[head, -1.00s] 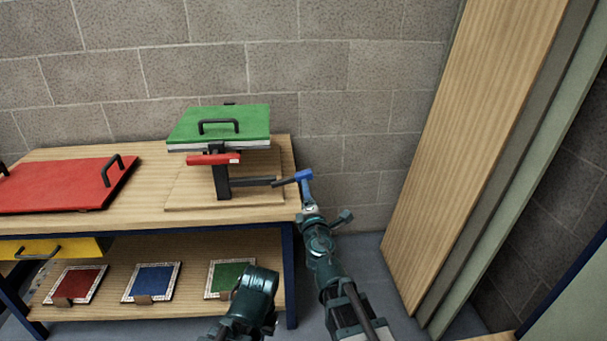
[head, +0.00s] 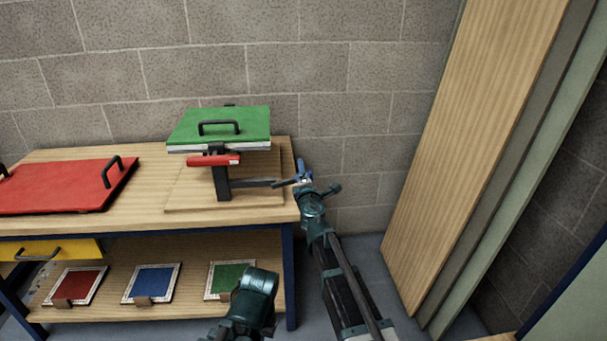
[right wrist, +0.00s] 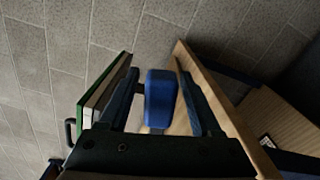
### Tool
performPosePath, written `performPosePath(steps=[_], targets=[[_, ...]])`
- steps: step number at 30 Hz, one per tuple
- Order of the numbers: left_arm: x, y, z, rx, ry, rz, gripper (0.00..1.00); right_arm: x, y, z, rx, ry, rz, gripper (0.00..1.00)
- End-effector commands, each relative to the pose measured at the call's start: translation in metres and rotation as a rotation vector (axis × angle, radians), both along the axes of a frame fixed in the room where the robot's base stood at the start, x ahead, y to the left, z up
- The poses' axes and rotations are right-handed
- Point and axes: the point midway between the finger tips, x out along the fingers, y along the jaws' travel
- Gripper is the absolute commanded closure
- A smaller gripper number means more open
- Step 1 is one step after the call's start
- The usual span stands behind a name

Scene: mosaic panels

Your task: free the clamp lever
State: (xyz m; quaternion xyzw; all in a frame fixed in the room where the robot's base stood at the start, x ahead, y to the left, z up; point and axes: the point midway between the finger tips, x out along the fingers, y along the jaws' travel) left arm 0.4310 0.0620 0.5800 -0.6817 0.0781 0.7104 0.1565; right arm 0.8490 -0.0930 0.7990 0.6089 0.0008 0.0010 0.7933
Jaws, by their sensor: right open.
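The clamp lever is a dark bar (head: 255,183) reaching right from a black post (head: 221,180) on the bench. Its blue grip (right wrist: 161,98) shows in the right wrist view between the two fingers of my right gripper (right wrist: 160,105). The jaws are open, one finger on each side of the grip, with gaps visible. In the head view my right gripper (head: 304,178) is at the lever's right end, past the bench's right edge, and partly hides the grip. A green lid (head: 220,126) with a black handle sits above the post, with a red block (head: 213,160) below it. My left gripper is not in view.
A red panel (head: 60,187) with a handle lies on the bench (head: 150,214) at left. A yellow drawer (head: 80,247) is below. Tall boards (head: 475,150) lean at right.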

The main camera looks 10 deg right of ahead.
Motion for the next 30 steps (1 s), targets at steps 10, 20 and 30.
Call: performPosePath(steps=[10, 20, 30], targets=[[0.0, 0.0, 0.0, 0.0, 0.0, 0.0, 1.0, -0.0005, 0.0, 0.0, 0.0, 0.0, 0.0, 0.84], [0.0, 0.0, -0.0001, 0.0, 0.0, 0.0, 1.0, -0.0006, 0.0002, -0.0001, 0.0, 0.0, 0.0, 1.0], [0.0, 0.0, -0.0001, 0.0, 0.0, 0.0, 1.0, -0.0008, 0.0002, -0.0001, 0.0, 0.0, 0.0, 1.0]])
